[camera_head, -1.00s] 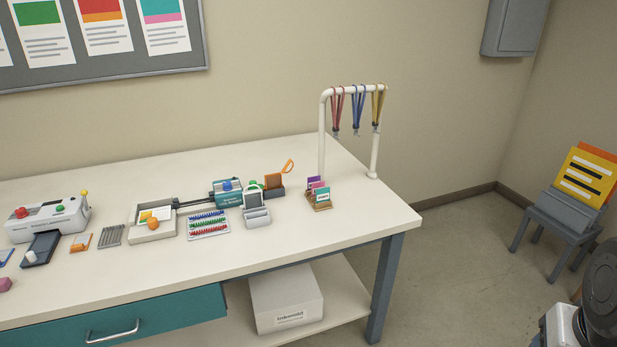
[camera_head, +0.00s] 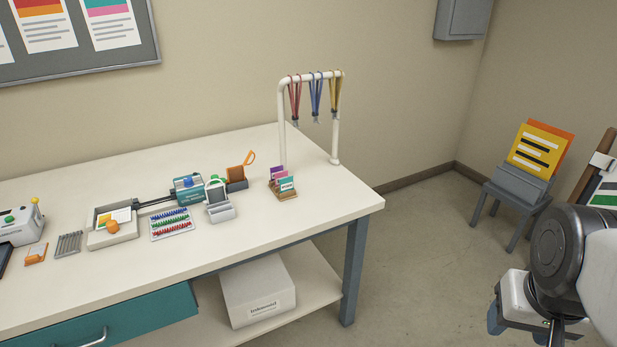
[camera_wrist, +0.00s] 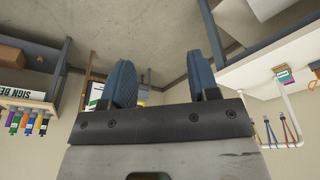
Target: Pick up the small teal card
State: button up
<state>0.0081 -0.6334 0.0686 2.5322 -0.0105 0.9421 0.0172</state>
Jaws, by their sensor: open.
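The small teal card (camera_head: 287,184) with a white panel stands at the front of a small wooden card holder (camera_head: 284,194) near the table's right end. Pink and purple cards stand behind it. In the wrist view the teal card (camera_wrist: 285,77) shows at the upper right, seen upside down. My gripper (camera_wrist: 163,82) is open and empty, with two blue fingers apart. In the head view my arm is at the lower right, off the table and far from the card; its fingertips are only partly seen there.
A white rack (camera_head: 284,110) with red, blue and yellow lanyards stands just behind the card holder. A grey two-slot stand (camera_head: 221,211) and an orange-brown card in a dark holder (camera_head: 236,185) are to its left. The floor between is clear.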

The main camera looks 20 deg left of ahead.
jog(key=c, duration=0.4)
